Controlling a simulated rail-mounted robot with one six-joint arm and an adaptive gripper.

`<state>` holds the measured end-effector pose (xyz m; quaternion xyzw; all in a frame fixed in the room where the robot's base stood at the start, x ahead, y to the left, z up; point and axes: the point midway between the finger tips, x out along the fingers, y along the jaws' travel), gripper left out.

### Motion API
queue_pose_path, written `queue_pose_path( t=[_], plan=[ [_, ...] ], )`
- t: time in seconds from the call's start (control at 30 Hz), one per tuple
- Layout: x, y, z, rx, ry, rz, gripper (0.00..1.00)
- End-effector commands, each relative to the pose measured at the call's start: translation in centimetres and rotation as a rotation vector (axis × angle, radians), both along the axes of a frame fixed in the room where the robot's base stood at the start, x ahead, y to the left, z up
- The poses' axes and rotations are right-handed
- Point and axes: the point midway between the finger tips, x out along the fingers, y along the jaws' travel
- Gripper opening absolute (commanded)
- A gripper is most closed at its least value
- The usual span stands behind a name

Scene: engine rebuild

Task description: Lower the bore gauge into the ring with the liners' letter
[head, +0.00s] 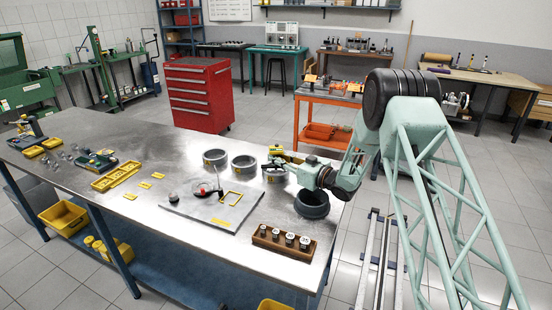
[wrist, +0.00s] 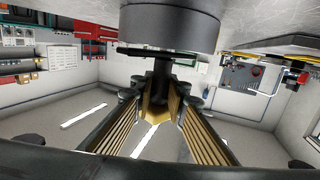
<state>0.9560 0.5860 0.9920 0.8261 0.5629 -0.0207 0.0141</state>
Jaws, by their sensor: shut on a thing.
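My gripper (head: 274,157) reaches left over the right half of the steel bench. In the wrist view, which is upside down, my gripper (wrist: 158,105) is shut on the dark stem of the bore gauge (wrist: 160,72). A wide dark cylinder (wrist: 170,25) fills the picture just past it; I cannot tell whether the stem is inside it. In the head view a ring (head: 274,175) sits under the gripper, partly hidden. A darker ring (head: 312,205) stands nearer. Their letters are unreadable.
A wooden block (head: 268,244) with several pale-topped cylinders is near the front edge. A grey plate (head: 185,212) carries a red-and-black tool (head: 205,190) and a yellow frame (head: 232,198). Yellow trays (head: 105,183) lie at the left. Bare steel lies at front left.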

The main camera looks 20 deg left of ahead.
Motion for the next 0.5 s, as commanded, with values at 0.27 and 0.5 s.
queue_pose_path(
  t=[0.27, 0.5],
  plan=[
    [0.02, 0.01, -0.09, 0.001, -0.001, 0.0, 0.0],
    [0.02, 0.01, -0.25, 0.001, -0.001, 0.0, 0.0]
  ],
)
